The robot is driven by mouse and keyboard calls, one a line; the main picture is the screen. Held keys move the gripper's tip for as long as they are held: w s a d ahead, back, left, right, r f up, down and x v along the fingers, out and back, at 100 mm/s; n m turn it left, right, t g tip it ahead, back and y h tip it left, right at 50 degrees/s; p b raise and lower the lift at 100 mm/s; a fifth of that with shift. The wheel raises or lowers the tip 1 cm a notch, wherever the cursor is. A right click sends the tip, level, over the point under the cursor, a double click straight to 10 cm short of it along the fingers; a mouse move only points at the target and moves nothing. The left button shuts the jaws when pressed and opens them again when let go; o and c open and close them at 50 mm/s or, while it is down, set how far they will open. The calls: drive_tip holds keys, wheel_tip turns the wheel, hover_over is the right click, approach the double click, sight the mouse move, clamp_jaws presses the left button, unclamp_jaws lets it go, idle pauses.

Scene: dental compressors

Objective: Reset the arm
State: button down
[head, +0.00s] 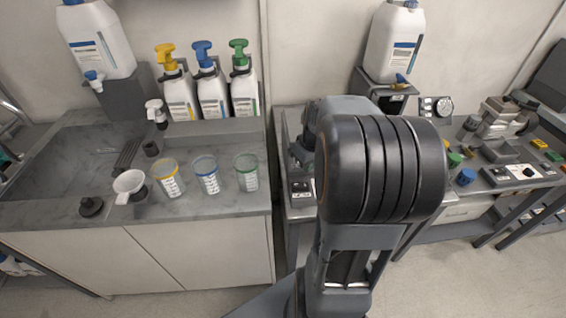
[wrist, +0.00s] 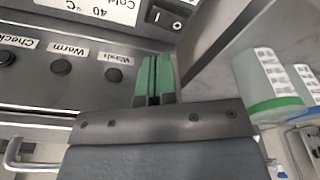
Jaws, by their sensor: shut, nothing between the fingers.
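My gripper (wrist: 154,78) shows in the wrist view with its two green fingers together and nothing between them. Its fingertips are in front of a grey control panel (wrist: 60,90) with round black buttons labelled Check, Warm and Wash; whether they touch it I cannot tell. In the head view my arm rises in the middle of the picture, and its large dark joint hides my gripper and part of the machine behind it.
Left of my arm, a counter (head: 235,207) holds a sink and cups with yellow, blue and green rims (head: 246,172). Pump bottles (head: 212,95) stand behind them. A cluttered bench (head: 520,178) is at right. Bare floor (head: 450,270) shows at front right.

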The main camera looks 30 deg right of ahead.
drive_tip(key=shift+m, duration=0.5)
drive_tip(key=shift+s+a+f+m, duration=0.2)
drive_tip(key=shift+s+f+m, duration=0.2)
drive_tip(key=shift+s+m, duration=0.15)
drive_tip(key=s+a+r+t+p, duration=0.1)
drive_tip(key=a+r, duration=0.3)
drive_tip(key=a, duration=0.5)
drive_tip(key=s+a+r+n+p, duration=0.1)
drive_tip(key=s+a+r, duration=0.3)
drive_tip(key=a, duration=0.5)
drive_tip(key=shift+s+r+t+p, duration=0.3)
drive_tip(key=shift+r+t+p, duration=0.15)
drive_tip(key=shift+p, duration=0.35)
drive_tip(key=shift+a+n, duration=0.1)
drive_tip(key=shift+n, duration=0.15)
